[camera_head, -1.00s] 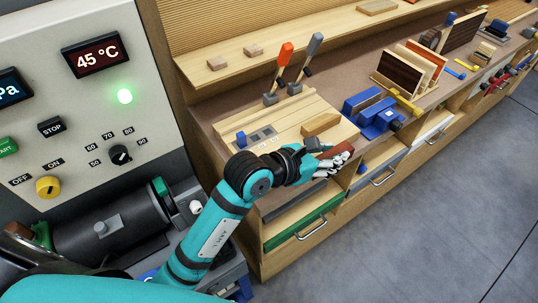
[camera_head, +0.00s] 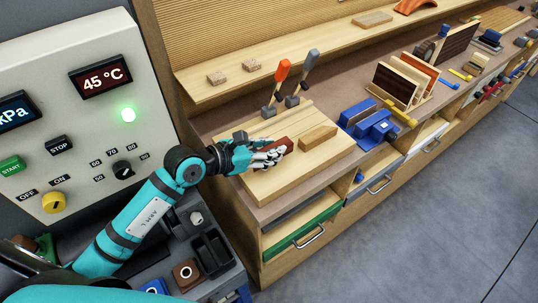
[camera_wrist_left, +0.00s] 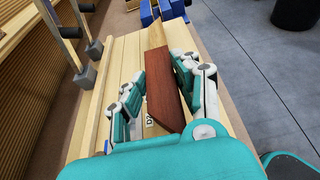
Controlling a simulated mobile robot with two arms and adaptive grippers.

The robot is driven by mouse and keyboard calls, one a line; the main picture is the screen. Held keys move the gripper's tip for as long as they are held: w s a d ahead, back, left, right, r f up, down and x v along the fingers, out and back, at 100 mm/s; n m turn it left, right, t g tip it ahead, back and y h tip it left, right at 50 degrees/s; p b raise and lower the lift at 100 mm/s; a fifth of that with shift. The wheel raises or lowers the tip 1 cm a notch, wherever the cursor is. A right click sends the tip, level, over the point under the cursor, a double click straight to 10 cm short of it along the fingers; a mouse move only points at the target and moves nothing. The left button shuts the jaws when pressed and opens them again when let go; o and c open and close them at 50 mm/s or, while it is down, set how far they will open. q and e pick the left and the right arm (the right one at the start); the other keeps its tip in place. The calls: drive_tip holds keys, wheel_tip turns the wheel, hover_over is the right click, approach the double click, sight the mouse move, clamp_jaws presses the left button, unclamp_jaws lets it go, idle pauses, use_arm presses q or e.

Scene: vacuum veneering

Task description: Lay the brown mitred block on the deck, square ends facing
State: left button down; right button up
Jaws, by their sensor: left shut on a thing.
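The brown mitred block (camera_head: 283,144) is a reddish-brown wooden bar; it also shows large in the left wrist view (camera_wrist_left: 160,85). My left gripper (camera_head: 268,155) is shut on it, with fingers along both long sides. It is over the pale wooden deck (camera_head: 296,176), near a pale wooden block (camera_head: 318,138) that lies on the deck to its right. A gap shows between the two blocks. I cannot tell whether the brown block touches the deck. The gripper hides part of the deck. My right gripper is not in view.
A blue vise-like tool (camera_head: 372,122) sits to the right. A control panel (camera_head: 70,110) stands at left.

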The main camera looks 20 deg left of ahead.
use_arm(q)
wheel_tip(320, 180, down, 3)
drive_tip(key=shift+a+r, duration=0.1)
drive_tip(key=shift+r, duration=0.05)
drive_tip(key=shift+f, duration=0.4)
drive_tip(key=shift+f, duration=0.15)
drive_tip(key=c, duration=1)
unclamp_jaws()
drive_tip(key=shift+o, duration=0.2)
drive_tip(key=shift+r+p, duration=0.2)
drive_tip(key=shift+p, duration=0.1)
drive_tip(key=shift+s+a, duration=0.15)
drive_tip(key=shift+s, duration=0.05)
drive_tip(key=b+v, duration=0.2)
drive_tip(key=v, duration=0.9)
drive_tip(key=shift+s+r+b, duration=0.15)
drive_tip(key=shift+r+b, duration=0.1)
drive_tip(key=shift+b, duration=0.1)
